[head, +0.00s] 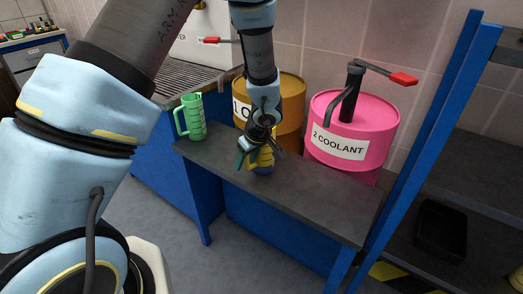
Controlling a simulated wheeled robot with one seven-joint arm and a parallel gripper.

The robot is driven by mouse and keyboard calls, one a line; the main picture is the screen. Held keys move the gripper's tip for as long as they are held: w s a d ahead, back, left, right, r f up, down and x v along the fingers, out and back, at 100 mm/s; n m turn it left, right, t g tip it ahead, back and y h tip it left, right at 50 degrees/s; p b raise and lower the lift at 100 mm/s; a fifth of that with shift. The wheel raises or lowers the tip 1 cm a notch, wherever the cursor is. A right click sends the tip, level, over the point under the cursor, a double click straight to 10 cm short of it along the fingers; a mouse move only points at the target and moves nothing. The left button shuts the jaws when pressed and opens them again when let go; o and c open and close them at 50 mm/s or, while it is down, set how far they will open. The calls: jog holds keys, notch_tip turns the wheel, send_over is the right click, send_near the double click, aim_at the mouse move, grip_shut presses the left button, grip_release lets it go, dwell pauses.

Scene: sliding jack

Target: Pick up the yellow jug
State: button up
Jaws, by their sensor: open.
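The yellow jug (263,158) stands on the dark bench top, in front of the orange drum. My gripper (258,150) is open and comes down over the jug from above, hiding its upper part. A teal and dark handle-like part (240,160) shows at the left of the jug; I cannot tell whether it belongs to the jug or to my gripper. I cannot tell whether the fingers touch the jug.
A green jug (190,118) stands at the bench's left end. An orange drum (292,112) and a pink coolant drum (350,130) with a red-handled pump (354,90) stand behind the bench (320,205). Blue shelving (440,130) rises at right. The bench's right part is clear.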

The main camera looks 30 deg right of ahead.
jog(key=shift+c, duration=0.4)
grip_shut()
dwell(0.9)
